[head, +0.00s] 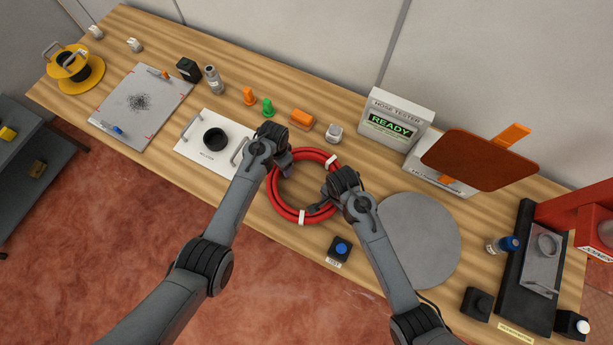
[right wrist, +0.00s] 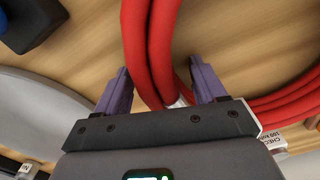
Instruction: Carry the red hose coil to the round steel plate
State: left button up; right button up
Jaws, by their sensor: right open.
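The red hose coil (head: 277,201) lies on the wooden bench in the head view, bound with white bands. It also shows in the right wrist view (right wrist: 150,40). My right gripper (head: 320,206) is at the coil's right side. In the right wrist view its open fingers (right wrist: 160,88) stand on either side of two hose strands, not closed on them. My left gripper (head: 284,160) is at the coil's upper left side; its fingers are too small and hidden to tell if they grip. The round steel plate (head: 425,240) lies flat and bare, right of the coil, partly behind my right forearm.
A blue-button box (head: 341,249) stands at the bench's front edge, between coil and plate. The hose tester (head: 393,120) reading READY stands behind. A white plate with a black ring (head: 215,139) lies left of the coil. A brown-red panel (head: 480,160) overhangs behind the steel plate.

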pick_arm(q)
grip_shut()
pick_arm(e)
grip_shut()
pick_arm(q)
jog(key=shift+r, duration=0.1)
pick_arm(e)
jog(key=shift+r, duration=0.1)
